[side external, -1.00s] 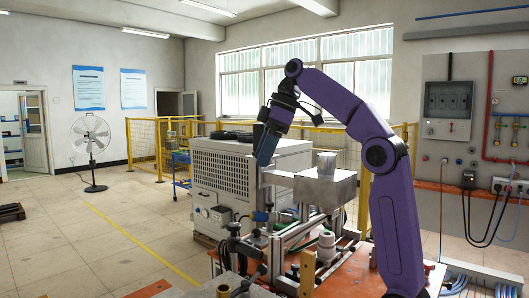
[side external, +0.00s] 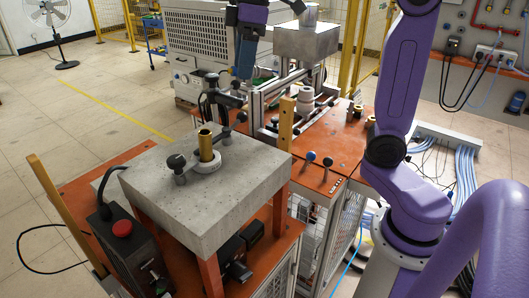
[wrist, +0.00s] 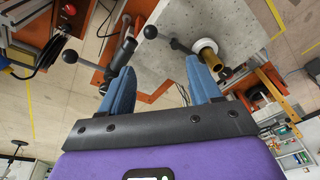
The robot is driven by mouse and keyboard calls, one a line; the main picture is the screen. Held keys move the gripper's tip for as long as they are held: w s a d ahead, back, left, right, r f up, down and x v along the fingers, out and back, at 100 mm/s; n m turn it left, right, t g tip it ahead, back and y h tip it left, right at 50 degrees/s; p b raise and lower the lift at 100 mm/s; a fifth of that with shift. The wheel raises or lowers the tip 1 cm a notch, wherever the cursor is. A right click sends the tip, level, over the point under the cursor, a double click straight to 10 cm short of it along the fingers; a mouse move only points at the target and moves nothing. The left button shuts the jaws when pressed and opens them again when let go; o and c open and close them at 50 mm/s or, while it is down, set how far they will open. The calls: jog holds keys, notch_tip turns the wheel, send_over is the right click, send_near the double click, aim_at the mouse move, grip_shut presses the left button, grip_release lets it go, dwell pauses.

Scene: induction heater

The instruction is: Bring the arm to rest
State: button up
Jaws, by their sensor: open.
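My arm is purple, and its upper link (side external: 405,75) rises on the right of the side external view. My gripper (side external: 243,75) hangs near the top middle of that view, with blue fingers pointing down. It is in the air, apart from the bench, and in the picture it lies in front of the large white cabinet. In the wrist view my gripper (wrist: 160,76) shows two blue fingers spread wide with nothing between them. The top of my arm is cut off in the side external view.
A grey slab (side external: 215,185) on an orange bench carries a brass cylinder (side external: 206,145) in a white ring, with black-knobbed handles. A black box with a red button (side external: 122,228) stands at left. A metal block (side external: 306,40) is right of my gripper.

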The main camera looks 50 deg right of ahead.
jog(key=s+f+n+h, duration=0.1)
jog(key=s+f+n, duration=0.2)
jog(key=s+f, duration=1.7)
jog(key=s, duration=0.3)
jog(key=shift+g+h, duration=0.3)
jog(key=shift+g, duration=0.1)
